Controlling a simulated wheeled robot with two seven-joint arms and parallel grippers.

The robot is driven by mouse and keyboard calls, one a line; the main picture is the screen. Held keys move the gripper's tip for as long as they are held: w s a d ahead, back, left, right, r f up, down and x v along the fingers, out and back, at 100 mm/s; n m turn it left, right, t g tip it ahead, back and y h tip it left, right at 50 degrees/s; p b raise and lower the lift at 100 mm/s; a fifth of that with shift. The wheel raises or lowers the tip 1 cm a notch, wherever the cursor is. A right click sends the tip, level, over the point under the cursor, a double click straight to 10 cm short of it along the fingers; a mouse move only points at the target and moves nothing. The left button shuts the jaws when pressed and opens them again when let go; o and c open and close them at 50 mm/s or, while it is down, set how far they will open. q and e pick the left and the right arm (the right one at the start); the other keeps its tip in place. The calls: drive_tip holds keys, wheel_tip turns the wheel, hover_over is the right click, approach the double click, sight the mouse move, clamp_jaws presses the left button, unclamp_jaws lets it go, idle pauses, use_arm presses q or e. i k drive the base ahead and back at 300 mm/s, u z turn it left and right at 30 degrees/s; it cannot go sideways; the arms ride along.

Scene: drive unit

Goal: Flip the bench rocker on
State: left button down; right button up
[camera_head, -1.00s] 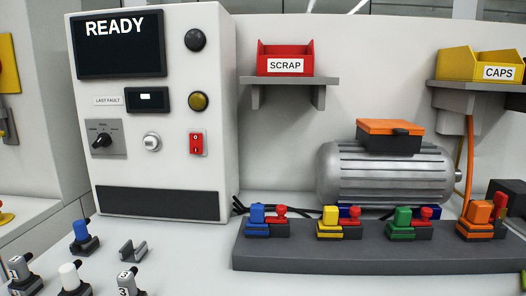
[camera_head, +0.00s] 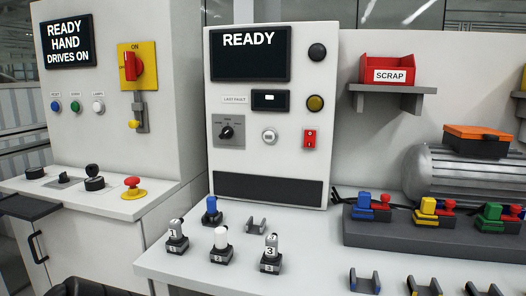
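The bench rocker (camera_head: 309,139) is a small red switch on the front of the white bench cabinet (camera_head: 222,160), at the lower right of its panel. Its position is too small to read. The screen (camera_head: 249,54) above it reads READY. A yellow-brown round button (camera_head: 315,103) and a black round knob (camera_head: 317,52) sit above the rocker. A white round knob (camera_head: 269,136) and a black rotary selector (camera_head: 226,132) are to its left. Neither of my grippers is in view, and nothing covers the rocker.
A left console with a screen (camera_head: 68,42) reads READY HAND DRIVES ON. It carries a red-and-yellow ON switch (camera_head: 132,66) and a red mushroom button (camera_head: 132,185). Several small plugs (camera_head: 222,245) stand on the bench before the cabinet. A motor (camera_head: 450,178) is at right.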

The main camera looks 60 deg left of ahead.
sight(310, 136)
drive_tip(key=u, duration=0.65)
